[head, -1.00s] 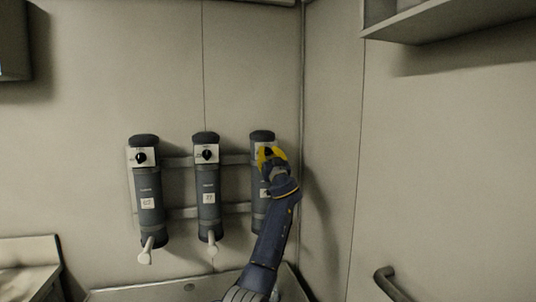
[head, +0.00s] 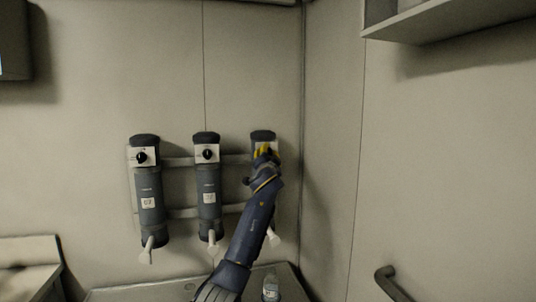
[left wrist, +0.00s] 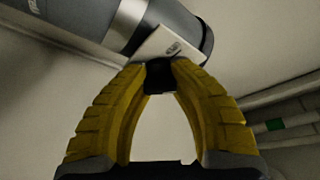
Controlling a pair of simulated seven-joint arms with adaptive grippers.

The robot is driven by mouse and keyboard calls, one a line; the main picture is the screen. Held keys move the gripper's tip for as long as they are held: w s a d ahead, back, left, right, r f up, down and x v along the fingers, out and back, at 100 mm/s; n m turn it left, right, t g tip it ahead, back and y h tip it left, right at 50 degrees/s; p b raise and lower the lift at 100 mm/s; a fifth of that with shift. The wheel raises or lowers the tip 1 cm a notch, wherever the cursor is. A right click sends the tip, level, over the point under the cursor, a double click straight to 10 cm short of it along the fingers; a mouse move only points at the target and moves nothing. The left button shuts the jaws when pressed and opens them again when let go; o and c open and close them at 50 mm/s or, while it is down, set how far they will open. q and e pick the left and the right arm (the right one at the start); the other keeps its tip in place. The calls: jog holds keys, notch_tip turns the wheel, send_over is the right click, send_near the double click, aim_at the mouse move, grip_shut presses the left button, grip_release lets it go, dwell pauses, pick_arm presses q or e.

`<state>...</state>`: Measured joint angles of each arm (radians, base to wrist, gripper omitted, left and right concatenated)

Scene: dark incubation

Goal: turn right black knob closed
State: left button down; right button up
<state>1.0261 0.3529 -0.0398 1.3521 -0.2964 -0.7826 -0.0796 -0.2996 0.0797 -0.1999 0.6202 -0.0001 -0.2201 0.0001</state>
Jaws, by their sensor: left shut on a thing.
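Three dark grey canisters hang on the wall in the head view, each with a black knob on a white plate. The right canister (head: 263,136) is partly covered by my left arm. My left gripper (head: 266,152) has its yellow fingers at that canister's plate, hiding its knob. In the left wrist view the fingertips (left wrist: 160,72) are shut on the right black knob (left wrist: 159,77), in front of the white plate (left wrist: 170,46). The canister lies tilted across that view. The knob's pointer direction cannot be read. My right gripper is not in view.
The middle canister (head: 208,190) and left canister (head: 149,195) stand to the left, with pale spouts at their bottoms. A small bottle (head: 271,288) stands below on a surface. A shelf (head: 440,22) is at upper right, and a handrail (head: 392,284) at lower right.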

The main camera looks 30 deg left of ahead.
pick_arm(q)
jog(key=m, duration=0.2)
jog(key=m+h, duration=0.1)
jog(key=m, duration=0.1)
jog(key=m+h, duration=0.1)
jog(key=m, duration=0.1)
jog(key=shift+d+r+g, duration=0.1)
jog(key=shift+r+g, duration=0.2)
jog(key=shift+r, duration=0.05)
jog(key=shift+m+g+h, duration=0.5)
jog(key=shift+m+h, duration=0.1)
jog(key=shift+m, duration=1)
jog(key=shift+d+f+m, duration=0.1)
jog(key=shift+f+m, duration=0.05)
jog(key=shift+m, duration=0.15)
jog(key=c, duration=1.2)
grip_release()
jog(key=shift+w+d, duration=0.1)
jog(key=shift+d, duration=0.05)
jog(key=shift+c, duration=0.2)
jog(key=shift+o, duration=1.1)
jog(key=shift+f, duration=0.1)
jog(key=shift+a, duration=0.2)
jog(key=v, duration=1.2)
